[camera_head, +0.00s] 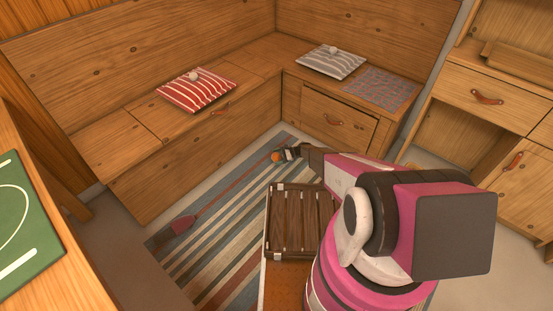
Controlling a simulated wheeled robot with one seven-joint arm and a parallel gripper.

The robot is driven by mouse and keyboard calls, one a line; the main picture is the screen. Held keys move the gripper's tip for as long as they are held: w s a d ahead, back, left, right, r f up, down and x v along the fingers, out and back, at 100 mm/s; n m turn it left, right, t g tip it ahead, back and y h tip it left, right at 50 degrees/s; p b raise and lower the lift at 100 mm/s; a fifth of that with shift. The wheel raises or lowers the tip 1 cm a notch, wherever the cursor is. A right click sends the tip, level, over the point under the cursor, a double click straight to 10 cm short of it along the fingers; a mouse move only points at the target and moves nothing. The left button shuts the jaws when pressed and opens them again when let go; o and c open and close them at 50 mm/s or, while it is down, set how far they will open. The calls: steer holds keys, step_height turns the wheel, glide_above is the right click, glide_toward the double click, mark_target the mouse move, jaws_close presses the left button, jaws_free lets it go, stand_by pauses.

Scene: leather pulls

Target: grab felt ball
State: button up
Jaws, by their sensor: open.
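A small orange ball (276,156), which looks like the felt ball, is low over or on the striped rug near the bench corner. I cannot tell whether it touches the rug. My gripper (285,154) is open, with its small dark and white fingers just right of the ball. The fingers are tiny in this view, and I cannot tell whether the ball is between them or just beyond them. My pink and black arm reaches to it from the lower right and hides part of the floor.
A dark slatted crate (292,225) stands left of my arm. The wooden corner bench holds a red striped cushion (196,91) and a grey one (331,63), each with a small pale round thing. Drawers stand at right.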

steer(key=c, duration=0.7)
steer(key=shift+r, duration=0.15)
